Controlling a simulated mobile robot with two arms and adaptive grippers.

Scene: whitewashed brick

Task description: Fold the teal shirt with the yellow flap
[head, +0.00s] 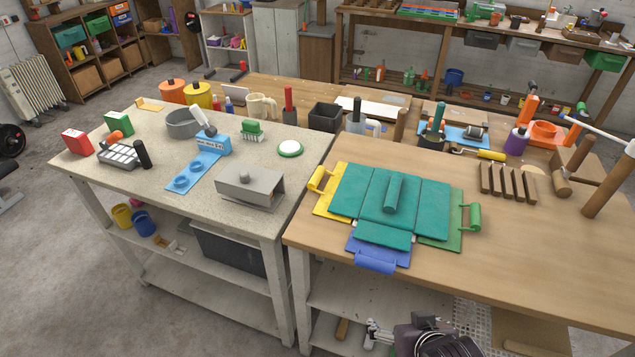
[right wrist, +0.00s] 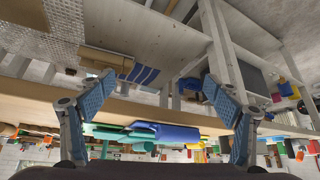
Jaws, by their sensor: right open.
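The teal shirt (head: 376,190) lies spread flat on a folding board on the wooden table, with side panels and a lower panel around its middle. A teal roll-shaped piece (head: 394,193) is on the middle panel. The yellow flap (head: 332,203) with its yellow handle (head: 319,179) lies flat at the left, partly under the shirt. The green flap (head: 455,235) is at the right and the blue flap (head: 378,250) at the front, both flat. My right gripper (head: 374,333) is low in front of the table; in the right wrist view (right wrist: 158,80) it is open and empty.
A grey box (head: 249,187) sits on the pale table (head: 120,185) at left. The wooden tabletop (head: 530,255) is clear at front right. The blue handle (right wrist: 178,133) overhangs the edge.

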